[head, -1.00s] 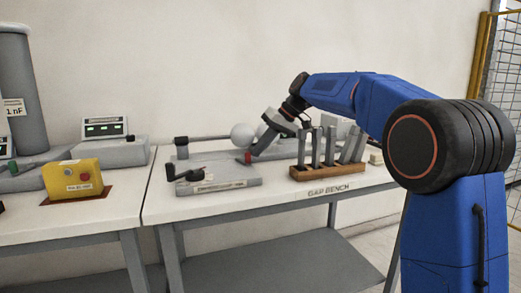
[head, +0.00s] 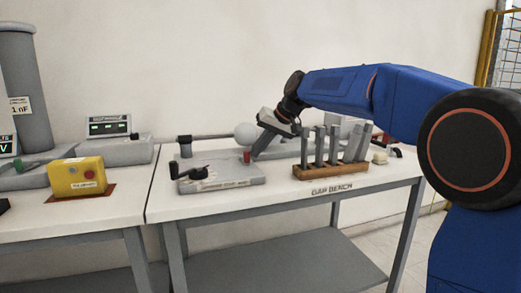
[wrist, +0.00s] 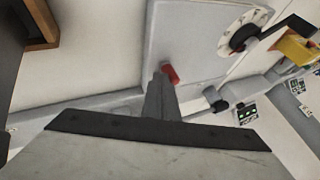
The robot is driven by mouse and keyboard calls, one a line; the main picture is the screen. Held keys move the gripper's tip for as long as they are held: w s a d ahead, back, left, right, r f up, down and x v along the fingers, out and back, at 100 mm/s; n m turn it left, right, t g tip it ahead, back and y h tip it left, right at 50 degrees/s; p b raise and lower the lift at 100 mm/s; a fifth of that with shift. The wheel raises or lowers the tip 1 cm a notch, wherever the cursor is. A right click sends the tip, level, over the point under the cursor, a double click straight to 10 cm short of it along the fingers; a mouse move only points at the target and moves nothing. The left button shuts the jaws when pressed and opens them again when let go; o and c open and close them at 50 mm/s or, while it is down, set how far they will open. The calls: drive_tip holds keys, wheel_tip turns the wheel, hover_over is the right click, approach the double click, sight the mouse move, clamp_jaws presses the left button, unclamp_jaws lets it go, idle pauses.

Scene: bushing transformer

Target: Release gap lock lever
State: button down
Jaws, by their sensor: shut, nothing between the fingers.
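The gap lock lever is a small red handle (head: 246,157) standing on the right part of the grey gap base plate (head: 222,180). In the wrist view the red lever (wrist: 170,73) lies just beyond my fingertips, slightly to their right. My gripper (head: 256,155) is shut and empty, tilted down toward the lever from the right. In the wrist view its closed fingers (wrist: 160,80) end right beside the lever; I cannot tell whether they touch it. The lever's lower end is partly hidden by the fingers in the wrist view.
A black crank (head: 190,171) sits on the plate's left side, with a white dial (wrist: 240,38) under it. A white sphere (head: 246,134) stands behind the lever. A wooden rack (head: 330,170) with several grey bars stands close right of my gripper. A yellow box (head: 77,177) is left.

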drive_tip(key=shift+s+a, duration=0.4)
drive_tip(key=shift+a, duration=0.3)
drive_tip(key=shift+s+a, duration=0.35)
drive_tip(key=shift+a, duration=0.3)
drive_tip(key=shift+s+a+f, duration=0.1)
drive_tip(key=shift+s+a, duration=0.05)
